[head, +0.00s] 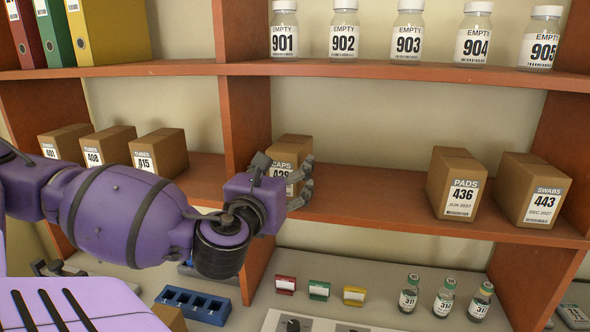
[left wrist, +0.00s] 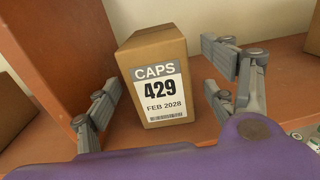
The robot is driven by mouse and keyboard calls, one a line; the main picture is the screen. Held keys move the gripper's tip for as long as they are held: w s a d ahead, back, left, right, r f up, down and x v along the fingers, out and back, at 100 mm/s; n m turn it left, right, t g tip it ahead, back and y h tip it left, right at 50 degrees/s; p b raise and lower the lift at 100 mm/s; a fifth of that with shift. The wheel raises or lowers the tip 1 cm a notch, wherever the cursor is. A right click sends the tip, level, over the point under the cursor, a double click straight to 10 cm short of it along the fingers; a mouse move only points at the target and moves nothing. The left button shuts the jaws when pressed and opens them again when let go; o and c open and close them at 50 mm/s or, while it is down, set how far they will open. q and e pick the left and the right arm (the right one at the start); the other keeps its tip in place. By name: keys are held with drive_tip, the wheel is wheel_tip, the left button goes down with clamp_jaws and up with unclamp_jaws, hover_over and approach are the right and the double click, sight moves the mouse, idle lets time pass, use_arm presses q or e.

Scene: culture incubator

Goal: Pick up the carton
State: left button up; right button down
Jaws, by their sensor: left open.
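A brown carton labelled CAPS 429 (head: 292,145) stands upright on the middle shelf, just right of the upright divider. Its label faces me in the left wrist view (left wrist: 158,82). My left gripper (head: 284,173) is open in front of this carton and partly covers it in the head view. In the left wrist view the fingers of my left gripper (left wrist: 165,92) stand to either side of the carton, with gaps showing. The fingers do not appear closed on it. My right gripper is not in view.
Cartons PADS 436 (head: 458,185) and SWABS 443 (head: 530,192) stand farther right. Several cartons, including 415 (head: 158,152), stand left of the divider (head: 248,115). Bottles (head: 408,35) line the upper shelf. Vials (head: 444,298) and a blue rack (head: 192,305) are below.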

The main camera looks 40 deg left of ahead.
use_arm(q)
drive_tip(key=shift+w+a, duration=0.1)
drive_tip(key=shift+w, duration=0.05)
drive_tip(key=x, duration=0.5)
drive_tip(key=shift+f+b, duration=0.2)
drive_tip(key=shift+b, duration=0.2)
drive_tip(key=shift+c, duration=0.8)
drive_tip(key=c, duration=1.1)
drive_tip(key=shift+c, duration=0.9)
drive_tip(key=shift+r, duration=0.2)
